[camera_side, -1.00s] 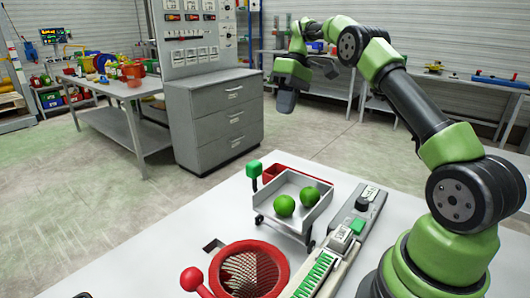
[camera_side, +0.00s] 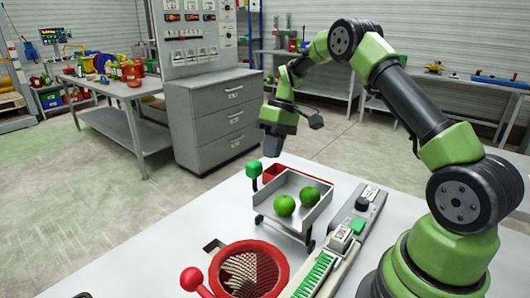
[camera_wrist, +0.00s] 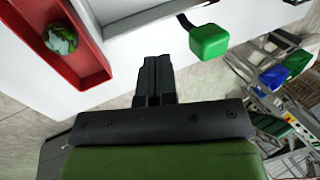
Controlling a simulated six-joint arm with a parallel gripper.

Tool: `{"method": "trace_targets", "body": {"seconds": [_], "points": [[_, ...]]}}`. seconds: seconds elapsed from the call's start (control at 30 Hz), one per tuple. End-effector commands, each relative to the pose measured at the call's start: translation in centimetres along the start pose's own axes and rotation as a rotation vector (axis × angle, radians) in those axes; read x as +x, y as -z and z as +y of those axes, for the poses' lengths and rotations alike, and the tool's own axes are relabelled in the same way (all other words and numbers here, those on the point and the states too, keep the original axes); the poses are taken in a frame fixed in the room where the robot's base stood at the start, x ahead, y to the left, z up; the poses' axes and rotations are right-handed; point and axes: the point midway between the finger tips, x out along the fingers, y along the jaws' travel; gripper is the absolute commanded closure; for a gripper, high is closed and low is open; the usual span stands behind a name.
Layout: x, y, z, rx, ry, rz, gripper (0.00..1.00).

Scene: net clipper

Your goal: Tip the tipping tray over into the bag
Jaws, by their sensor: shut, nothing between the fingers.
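The grey tipping tray (camera_side: 282,222) stands level on its stand on the white table, with two green balls (camera_side: 284,205) in it. Its green handle knob (camera_side: 254,169) sticks up at the far left corner; it also shows in the wrist view (camera_wrist: 209,44). The bag (camera_side: 250,271) hangs as a mesh inside a red ring, in front of the tray. My gripper (camera_side: 273,146) is shut and empty, above and a little right of the knob in the side view. In the wrist view its closed fingers (camera_wrist: 154,75) lie left of the knob, apart from it.
A red bin (camera_side: 292,172) sits behind the tray; the wrist view shows a green patterned ball (camera_wrist: 61,38) in it. A red ball-ended lever (camera_side: 191,279) is left of the ring. A grey control strip with green parts (camera_side: 318,277) runs along the right.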

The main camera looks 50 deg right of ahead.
Motion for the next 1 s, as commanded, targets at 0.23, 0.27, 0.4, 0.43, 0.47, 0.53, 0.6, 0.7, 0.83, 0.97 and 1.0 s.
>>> {"method": "trace_targets", "body": {"seconds": [0.23, 0.27, 0.4, 0.43, 0.47, 0.53, 0.6, 0.7, 0.83, 0.97, 1.0], "points": [[0.8, 0.0, -2.5, -0.003, -0.001, 0.000, 1.00], [0.9, 0.0, -2.5, -0.002, -0.002, 0.001, 1.00], [1.0, 0.0, -2.7, -0.002, -0.002, 0.002, 1.00], [0.9, 0.0, -2.7, -0.002, -0.002, 0.002, 1.00], [0.9, 0.0, -2.7, -0.002, -0.002, 0.002, 1.00], [0.9, 0.0, -2.7, -0.002, -0.002, 0.002, 1.00], [0.9, 0.0, -2.7, -0.002, -0.002, 0.002, 1.00], [0.9, 0.0, -2.7, -0.002, -0.004, 0.002, 1.00], [1.0, 0.0, -2.9, -0.003, -0.014, 0.001, 1.00], [1.0, 0.0, -3.4, -0.005, -0.040, 0.001, 1.00], [1.1, 0.0, -3.6, -0.004, -0.051, 0.001, 1.00]]}}
